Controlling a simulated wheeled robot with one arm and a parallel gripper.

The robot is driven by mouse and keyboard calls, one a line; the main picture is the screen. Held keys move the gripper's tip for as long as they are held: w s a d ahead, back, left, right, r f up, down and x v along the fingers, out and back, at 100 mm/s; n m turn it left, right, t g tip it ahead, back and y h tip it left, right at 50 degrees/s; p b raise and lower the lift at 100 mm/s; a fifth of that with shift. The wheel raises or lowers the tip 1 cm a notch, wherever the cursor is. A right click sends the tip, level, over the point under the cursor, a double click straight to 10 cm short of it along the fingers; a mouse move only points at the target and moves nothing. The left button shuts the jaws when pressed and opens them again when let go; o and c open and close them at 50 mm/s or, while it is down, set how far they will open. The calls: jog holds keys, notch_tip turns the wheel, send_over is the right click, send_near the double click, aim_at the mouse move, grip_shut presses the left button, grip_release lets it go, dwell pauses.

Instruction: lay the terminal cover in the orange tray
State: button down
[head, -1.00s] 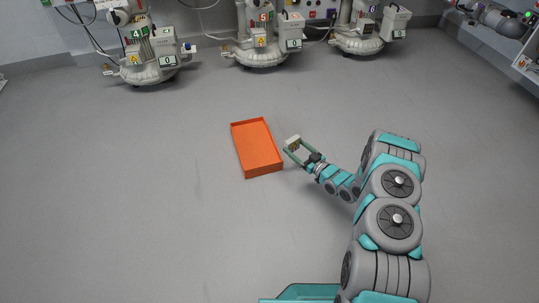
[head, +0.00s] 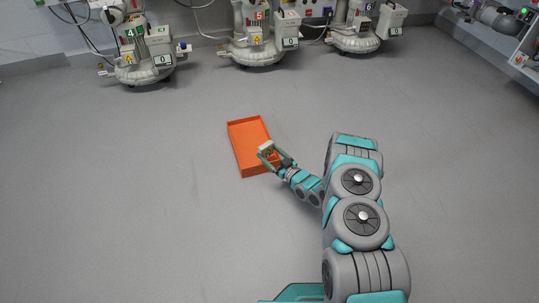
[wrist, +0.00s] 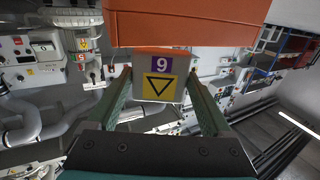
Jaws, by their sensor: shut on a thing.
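The orange tray (head: 240,138) lies on the grey floor in the middle of the head view. My gripper (head: 268,154) is at the tray's right side and overlaps it in the picture. It is shut on the terminal cover (head: 265,147), a small pale block. In the wrist view the cover (wrist: 158,88) sits between the two fingers, with a purple "9" label and a yellow triangle label facing the camera. An orange surface (wrist: 185,25), likely the tray, fills the top of that view. The gap between cover and tray floor cannot be judged.
Several numbered blower machines stand along the back wall, among them number 4 (head: 143,55) and number 5 (head: 258,35). A wall unit (head: 520,50) is at the upper right. The floor around the tray is clear.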

jog(key=shift+f, duration=0.55)
grip_release()
jog(key=shift+f, duration=0.15)
jog(key=shift+r, duration=0.55)
jog(key=p+v, duration=0.2)
jog(key=v, duration=1)
jog(key=shift+r, duration=0.15)
jog(key=shift+w, duration=0.15)
